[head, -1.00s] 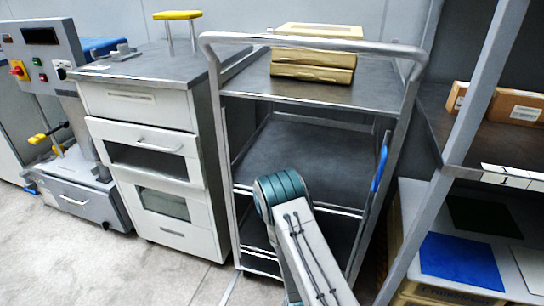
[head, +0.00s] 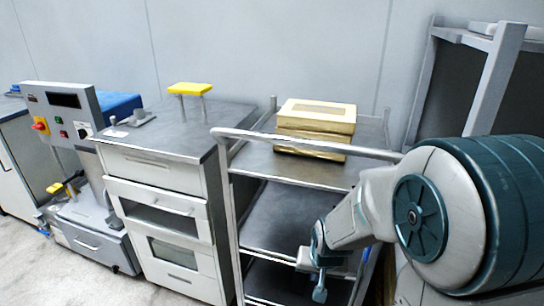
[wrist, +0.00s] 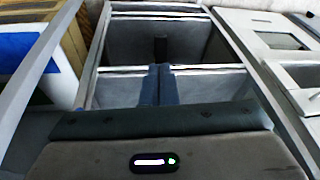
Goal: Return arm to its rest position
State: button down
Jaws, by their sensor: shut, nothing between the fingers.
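My arm reaches across the right side of the head view, with a large grey and teal joint close to the camera. Its far end hangs low in front of the metal cart (head: 262,160). My gripper (wrist: 158,72) shows in the wrist view, its two narrow blue-grey fingers side by side and shut with nothing between them. The fingers point towards the cart's shelves and appear apart from them. In the head view the arm's big joint hides the cart's right side and much of the rack behind.
Tan boxes (head: 316,118) lie stacked on the cart's top shelf. Left of it stand a white drawer cabinet (head: 155,165) with a yellow-handled tool (head: 190,89) and a control machine (head: 62,100). A shelving rack (head: 497,70) stands at the right. Floor is clear at the lower left.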

jog(key=s+d+r+p, duration=0.2)
jog(key=s+r+p, duration=0.2)
jog(key=s+r, duration=0.3)
jog(key=s+d+r+n+p, duration=0.1)
jog(key=s+r+p, duration=0.3)
jog(key=r, duration=1.1)
jog(key=s+d, duration=0.1)
jog(key=s, duration=0.1)
jog(key=shift+s+r+n+g+h, duration=0.3)
jog(key=shift+s+r+g, duration=0.05)
jog(key=shift+g, duration=0.05)
jog(key=shift+d, duration=0.1)
